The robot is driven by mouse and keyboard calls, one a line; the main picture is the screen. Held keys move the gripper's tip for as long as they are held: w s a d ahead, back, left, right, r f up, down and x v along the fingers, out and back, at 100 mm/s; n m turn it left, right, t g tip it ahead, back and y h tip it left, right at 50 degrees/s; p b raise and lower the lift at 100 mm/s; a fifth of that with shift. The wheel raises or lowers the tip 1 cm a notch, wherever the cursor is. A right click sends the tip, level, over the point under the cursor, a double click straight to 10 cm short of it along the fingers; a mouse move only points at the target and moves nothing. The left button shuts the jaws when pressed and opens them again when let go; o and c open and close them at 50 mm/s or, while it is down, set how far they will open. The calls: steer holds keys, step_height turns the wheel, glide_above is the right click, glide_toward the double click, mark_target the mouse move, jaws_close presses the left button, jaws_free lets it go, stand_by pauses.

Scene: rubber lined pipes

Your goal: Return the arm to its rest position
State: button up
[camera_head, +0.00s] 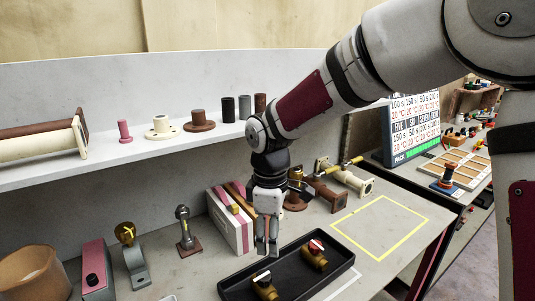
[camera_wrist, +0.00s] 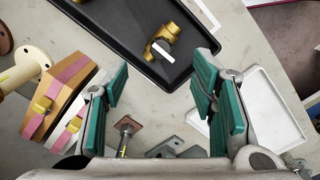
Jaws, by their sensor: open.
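My gripper (camera_head: 267,245) hangs pointing down from my bent arm, above the bench beside the black tray. In the wrist view its green-padded fingers (camera_wrist: 160,92) are spread apart with nothing between them. The black tray (camera_head: 232,287) holds a brass valve with a red handle (camera_head: 315,254) and a brass valve with a white handle (camera_head: 265,286). One valve with a white handle also shows in the wrist view (camera_wrist: 162,42), apart from the fingers. My arm hides part of the shelf and bench behind it.
A striped box (camera_head: 230,219) stands just left of my gripper. A metal post on a base (camera_head: 186,231) and a brass-topped clamp (camera_head: 132,256) stand further left. Flanged pipes (camera_head: 328,196) lie behind. The yellow-outlined area (camera_head: 380,227) is empty. A shelf (camera_head: 70,172) with fittings runs along the back.

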steer(key=s+d+r+m+t+h, duration=0.1)
steer(key=s+d+r+m+t, duration=0.1)
steer(key=s+d+r+m, duration=0.8)
steer(key=s+d+m+t, duration=0.1)
steer(key=s+d+m, duration=0.1)
steer(key=s+d, duration=0.2)
steer(key=s+d+r+m+t+y, duration=0.1)
steer(key=s+d+m, duration=0.2)
steer(key=s, duration=0.5)
steer(key=shift+s+d+r+t, duration=0.3)
steer(key=shift+d, duration=0.5)
